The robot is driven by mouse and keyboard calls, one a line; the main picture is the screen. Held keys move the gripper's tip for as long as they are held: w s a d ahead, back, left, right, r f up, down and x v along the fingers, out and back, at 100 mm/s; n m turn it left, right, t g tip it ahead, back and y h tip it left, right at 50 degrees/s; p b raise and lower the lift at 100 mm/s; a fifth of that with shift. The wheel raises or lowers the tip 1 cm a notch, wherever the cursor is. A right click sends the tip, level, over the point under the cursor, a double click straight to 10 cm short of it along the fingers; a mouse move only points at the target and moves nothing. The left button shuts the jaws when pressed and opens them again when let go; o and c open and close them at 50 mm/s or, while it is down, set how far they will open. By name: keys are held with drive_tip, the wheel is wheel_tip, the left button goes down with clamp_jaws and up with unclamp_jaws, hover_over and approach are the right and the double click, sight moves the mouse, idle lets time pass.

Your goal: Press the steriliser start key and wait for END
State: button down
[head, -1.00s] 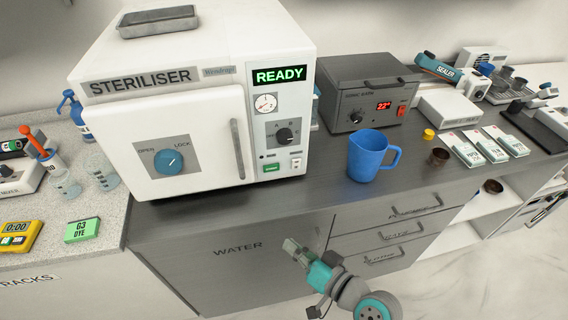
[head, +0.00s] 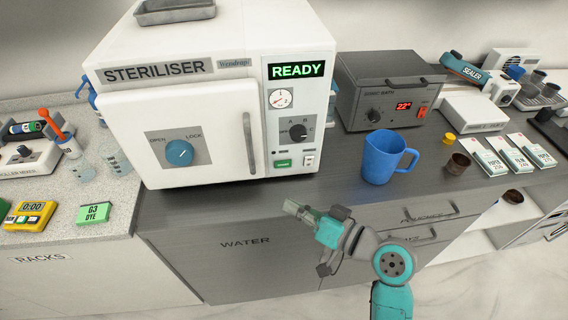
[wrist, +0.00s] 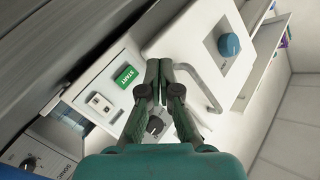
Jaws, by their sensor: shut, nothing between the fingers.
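The white steriliser (head: 220,45) stands on the dark counter, its display (head: 297,69) reading READY in green. Its door is shut, with a blue OPEN/LOCK knob (head: 179,153) turned toward LOCK. The green start key (head: 283,163) sits low on the right panel, beside a white switch (head: 309,161). In the wrist view the key (wrist: 125,76) reads START, just left of my fingertips. My gripper (head: 291,207) is shut and empty, below and in front of the key in the head view, apart from it. The gripper also shows in the wrist view (wrist: 158,66).
A blue mug (head: 380,160) stands on the counter right of the steriliser, near my arm. Behind it is a grey sonic bath (head: 385,85) showing 22°. The counter before the panel is clear.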

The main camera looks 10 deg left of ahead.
sight(276, 167)
drive_tip(key=shift+w+a, duration=0.4)
drive_tip(key=shift+w, duration=1)
drive_tip(key=shift+w+a, duration=0.4)
drive_tip(key=shift+w, duration=0.95)
drive_tip(key=shift+w+a, duration=0.4)
drive_tip(key=shift+w, duration=1)
drive_tip(key=shift+w+a, duration=0.1)
drive_tip(key=shift+w, duration=0.3)
drive_tip(key=shift+w+a, duration=0.1)
drive_tip(key=shift+w, duration=0.25)
drive_tip(key=shift+s, duration=0.15)
drive_tip(key=shift+s+d, duration=0.2)
drive_tip(key=shift+s, duration=0.4)
drive_tip(key=shift+s, duration=0.15)
drive_tip(key=shift+s+d, duration=0.25)
drive_tip(key=shift+s, duration=0.5)
drive_tip(key=shift+s+d, duration=0.2)
drive_tip(key=shift+s, duration=0.6)
drive_tip(key=shift+s+d, duration=0.25)
drive_tip(key=shift+s, duration=0.5)
